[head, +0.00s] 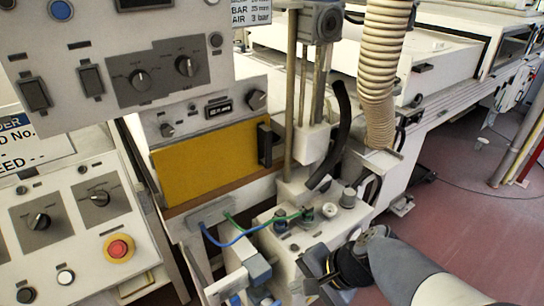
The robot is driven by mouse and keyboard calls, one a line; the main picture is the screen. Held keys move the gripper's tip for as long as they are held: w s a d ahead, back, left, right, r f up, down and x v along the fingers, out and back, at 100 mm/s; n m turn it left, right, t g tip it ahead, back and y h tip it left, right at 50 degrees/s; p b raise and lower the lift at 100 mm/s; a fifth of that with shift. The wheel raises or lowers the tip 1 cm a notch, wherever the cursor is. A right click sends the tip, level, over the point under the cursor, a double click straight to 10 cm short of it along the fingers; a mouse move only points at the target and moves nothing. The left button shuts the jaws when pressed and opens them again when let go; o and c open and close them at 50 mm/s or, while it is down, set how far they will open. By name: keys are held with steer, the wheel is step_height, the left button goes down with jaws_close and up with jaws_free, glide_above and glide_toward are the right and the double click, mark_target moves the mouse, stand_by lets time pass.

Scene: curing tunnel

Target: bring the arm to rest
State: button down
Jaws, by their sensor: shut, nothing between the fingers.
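My arm (425,276) reaches in from the bottom right, with a grey link and a dark wrist. My gripper (312,276) is at its end, low in the picture, in front of the pale machine block (335,228). It is shut and holds nothing. Its fingertips are small and dark, and whether they touch the block is hard to tell.
Control panels with switches and a red button (119,248) fill the left. A yellow panel (212,159), blue and green hoses, a black hose (334,140) and a ribbed duct (380,75) are close by. Red floor (455,215) is open at right.

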steer(key=shift+t, duration=0.6)
steer(key=w, duration=0.1)
steer(key=w+r, duration=0.1)
steer(key=w+a, duration=0.1)
steer(key=w, duration=0.1)
steer(key=shift+r+b, duration=0.25)
steer(key=shift+b, duration=0.05)
